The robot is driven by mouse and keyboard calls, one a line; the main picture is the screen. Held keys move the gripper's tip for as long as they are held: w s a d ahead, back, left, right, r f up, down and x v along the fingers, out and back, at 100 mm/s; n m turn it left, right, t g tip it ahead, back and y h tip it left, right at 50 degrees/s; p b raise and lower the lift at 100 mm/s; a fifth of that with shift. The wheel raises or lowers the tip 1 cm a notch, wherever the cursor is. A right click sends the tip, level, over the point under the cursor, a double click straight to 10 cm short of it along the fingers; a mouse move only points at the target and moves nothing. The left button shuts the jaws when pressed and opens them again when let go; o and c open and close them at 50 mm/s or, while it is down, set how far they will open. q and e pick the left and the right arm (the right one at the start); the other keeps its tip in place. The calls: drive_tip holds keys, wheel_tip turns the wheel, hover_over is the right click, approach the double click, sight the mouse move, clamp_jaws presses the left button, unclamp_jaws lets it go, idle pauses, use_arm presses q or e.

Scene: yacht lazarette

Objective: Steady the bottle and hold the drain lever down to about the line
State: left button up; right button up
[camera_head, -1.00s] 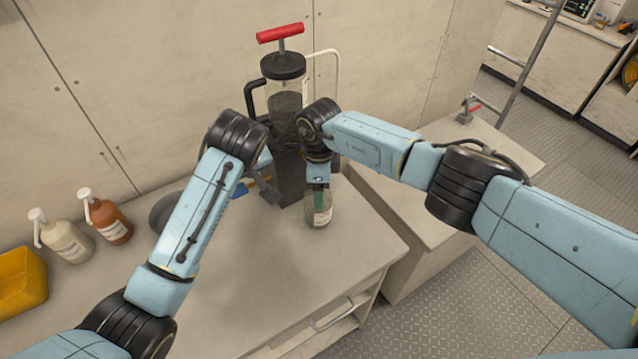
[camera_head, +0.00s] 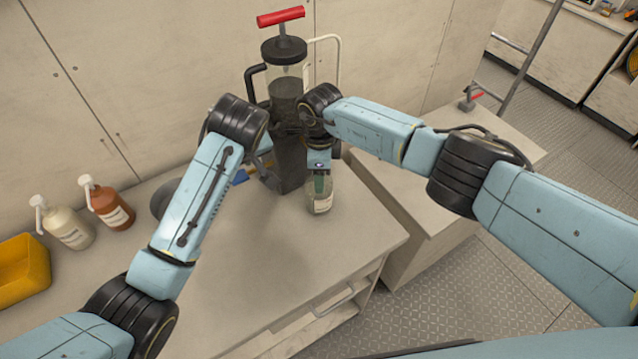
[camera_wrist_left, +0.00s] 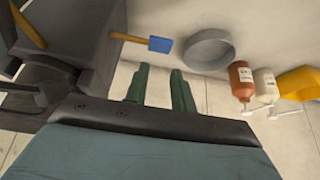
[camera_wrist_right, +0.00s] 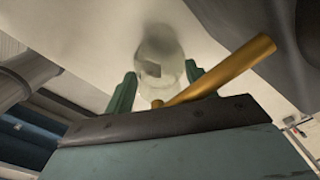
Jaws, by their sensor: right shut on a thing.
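A clear bottle with a pale label (camera_head: 322,200) stands upright on the bench in front of a tall dark extractor (camera_head: 290,160) with a red T-handle (camera_head: 280,17). My right gripper (camera_head: 319,178) is shut on the bottle's upper part. In the right wrist view the bottle (camera_wrist_right: 158,60) sits between the fingers, with a brass-coloured bar (camera_wrist_right: 222,75) slanting close in front. I cannot tell if this bar is the drain lever; no line shows. My left gripper (camera_wrist_left: 163,88) is open and empty, left of the bottle beside the extractor; my arm hides much of it in the head view.
Two pump bottles, orange (camera_head: 108,205) and cream (camera_head: 66,225), and a yellow bin (camera_head: 22,270) stand at left. The bench front (camera_head: 290,265) is clear.

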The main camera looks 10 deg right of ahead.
use_arm(q)
drive_tip(key=shift+w+a+m, duration=0.2)
drive_tip(key=shift+w+m, duration=0.1)
drive_tip(key=shift+w, duration=0.1)
drive_tip(key=shift+c, duration=1.2)
drive_tip(key=w+m, duration=0.1)
drive_tip(key=w+a+m+g+h, duration=0.1)
drive_tip(key=w+m, duration=0.1)
drive_tip(key=shift+a+g+h, duration=0.2)
drive_tip(key=shift+g+h, duration=0.1)
clamp_jaws()
drive_tip(key=shift+w+a+f+m+g+h, duration=0.1)
drive_tip(key=shift+w+f+m+g+h, duration=0.2)
drive_tip(key=shift+f, duration=0.7)
drive_tip(key=shift+w+a+f+m+t+y, duration=0.15)
drive_tip(key=shift+f+m, duration=0.3)
drive_tip(key=shift+f, duration=0.55)
drive_tip(key=shift+w+a+f+m+g+h, duration=0.1)
drive_tip(key=shift+f+m+g+h, duration=0.2)
drive_tip(key=shift+f, duration=0.7)
